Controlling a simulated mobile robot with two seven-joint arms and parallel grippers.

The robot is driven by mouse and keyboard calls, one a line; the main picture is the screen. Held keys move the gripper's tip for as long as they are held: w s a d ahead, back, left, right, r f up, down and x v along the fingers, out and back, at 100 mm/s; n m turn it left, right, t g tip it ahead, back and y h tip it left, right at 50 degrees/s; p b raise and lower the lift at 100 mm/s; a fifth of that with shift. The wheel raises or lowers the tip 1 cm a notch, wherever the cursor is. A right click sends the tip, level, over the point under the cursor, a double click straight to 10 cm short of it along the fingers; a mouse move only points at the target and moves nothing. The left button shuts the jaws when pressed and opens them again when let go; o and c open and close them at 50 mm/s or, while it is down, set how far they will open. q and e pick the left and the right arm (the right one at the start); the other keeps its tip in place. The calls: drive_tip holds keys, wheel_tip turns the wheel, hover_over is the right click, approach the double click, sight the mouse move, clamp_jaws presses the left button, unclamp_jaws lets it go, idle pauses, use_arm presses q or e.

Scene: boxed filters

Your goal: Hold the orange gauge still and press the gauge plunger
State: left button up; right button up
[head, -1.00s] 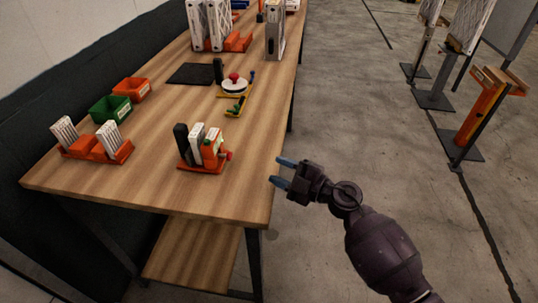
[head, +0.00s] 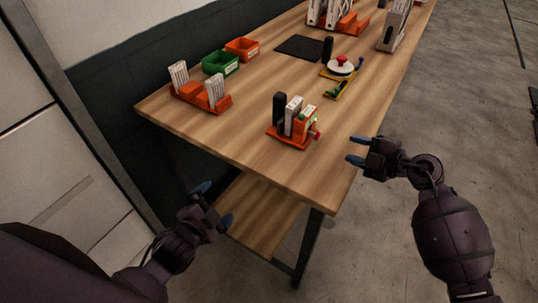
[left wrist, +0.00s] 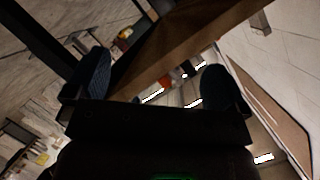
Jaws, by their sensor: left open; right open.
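The orange gauge (head: 306,122) stands upright at the right end of a small orange tray (head: 289,139) near the table's front corner. A red knob (head: 317,135), which looks like its plunger, sticks out on its right side. A small green spot shows on its top. White and black pieces stand beside it in the tray. My right gripper (head: 357,150) is open and empty, just right of the gauge and apart from it. My left gripper (head: 215,205) is open and empty, low in front of the table's front edge. Its two fingers also show in the left wrist view (left wrist: 158,84).
The wooden table (head: 240,138) also holds an orange rack (head: 190,93) with white filters, a green bin (head: 220,63), an orange bin (head: 242,48), a black mat (head: 300,47) and a white round device with a red button (head: 341,66). A lower shelf (head: 262,212) lies beneath.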

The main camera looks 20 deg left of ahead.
sight(288, 141)
use_arm(q)
drive_tip(key=w+d+r+m+t+h, duration=0.1)
drive_tip(key=w+d+r+m, duration=0.2)
drive_tip(key=m, duration=0.5)
drive_tip(key=w+d+r+m+t+h, duration=0.1)
drive_tip(key=w+d+r+m, duration=0.2)
drive_tip(key=m, duration=0.5)
drive_tip(key=w+d+r+m+h, duration=0.1)
drive_tip(key=w+d+r+m, duration=0.2)
drive_tip(key=m, duration=0.5)
drive_tip(key=shift+w+r+t+h, duration=0.4)
drive_tip(key=shift+w, duration=0.25)
drive_tip(key=m, duration=0.2)
drive_tip(key=w+d+m, duration=0.1)
drive_tip(key=shift+f+m, duration=0.25)
drive_tip(key=shift+m, duration=0.15)
drive_tip(key=x, duration=1)
drive_tip(key=shift+w+d, duration=0.1)
drive_tip(key=shift+w, duration=0.25)
drive_tip(key=c, duration=1)
use_arm(e)
clamp_jaws()
